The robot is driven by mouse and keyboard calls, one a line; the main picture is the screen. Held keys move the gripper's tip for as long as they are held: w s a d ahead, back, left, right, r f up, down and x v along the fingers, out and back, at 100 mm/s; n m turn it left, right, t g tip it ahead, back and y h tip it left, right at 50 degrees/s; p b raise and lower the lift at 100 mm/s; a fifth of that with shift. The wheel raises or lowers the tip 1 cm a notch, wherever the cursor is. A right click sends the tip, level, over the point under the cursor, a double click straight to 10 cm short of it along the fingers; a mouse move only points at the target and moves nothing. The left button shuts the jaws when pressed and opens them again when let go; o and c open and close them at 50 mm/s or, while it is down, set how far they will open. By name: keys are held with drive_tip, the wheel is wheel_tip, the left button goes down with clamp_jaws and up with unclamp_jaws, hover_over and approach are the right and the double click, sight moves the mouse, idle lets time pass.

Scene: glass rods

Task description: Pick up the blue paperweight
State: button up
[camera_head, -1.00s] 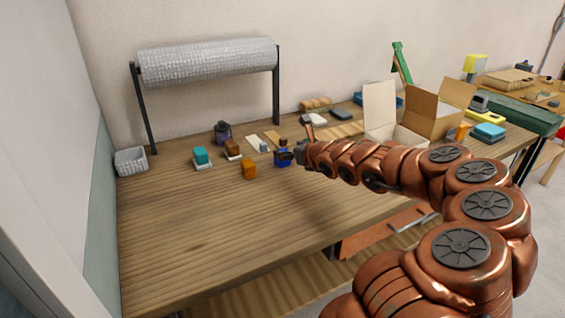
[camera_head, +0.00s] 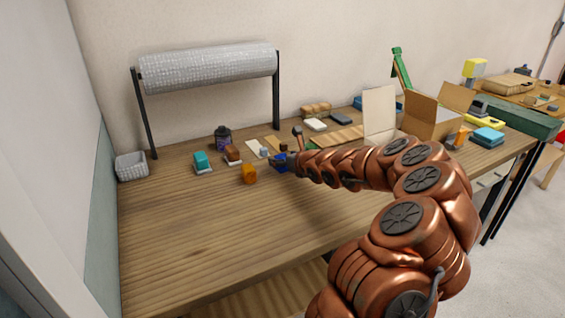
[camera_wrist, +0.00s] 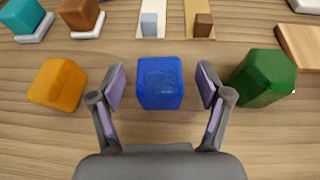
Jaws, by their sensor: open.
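The blue paperweight (camera_wrist: 160,84) is a small glassy cube on the wooden table. In the wrist view it sits between the two open fingers of my gripper (camera_wrist: 160,92), with a gap on each side. In the head view the blue paperweight (camera_head: 280,167) shows only in part, beside the end of my arm. My gripper (camera_head: 288,159) is at it there, and its fingers are hard to make out.
An orange block (camera_wrist: 58,84) stands left of my gripper and a green block (camera_wrist: 264,78) close on its right. Teal (camera_wrist: 22,15) and brown (camera_wrist: 79,14) blocks on pale bases stand behind, with two flat strips. The table's front (camera_head: 210,240) is clear.

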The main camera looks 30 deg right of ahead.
drive_tip(key=shift+w+f, duration=0.15)
drive_tip(key=shift+w, duration=0.3)
drive_tip(key=c, duration=1.5)
